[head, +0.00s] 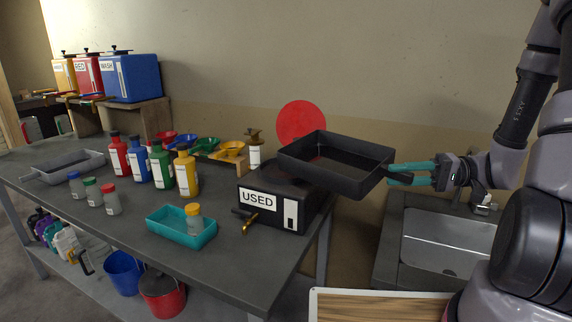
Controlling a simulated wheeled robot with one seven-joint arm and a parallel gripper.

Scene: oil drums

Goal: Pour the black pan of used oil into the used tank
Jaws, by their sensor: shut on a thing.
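The black pan (335,177) is held in the air above the used tank. It looks slightly tilted, and a dark surface shows inside it. My gripper (402,175) is shut on the pan's right side, at its handle. The used tank (290,211) is a black box labelled USED, with a brass tap on its front, at the right end of the bench. The pan hides the right part of the tank's top. A red disc (301,119) stands upright behind the pan; I cannot tell what it is attached to.
A teal tray (169,232) with a yellow-capped jar (194,219) sits left of the tank. Several coloured bottles (161,168) and funnels (229,149) stand further left. A grey tray (62,165) lies at the far left. A sink (446,240) is at the right.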

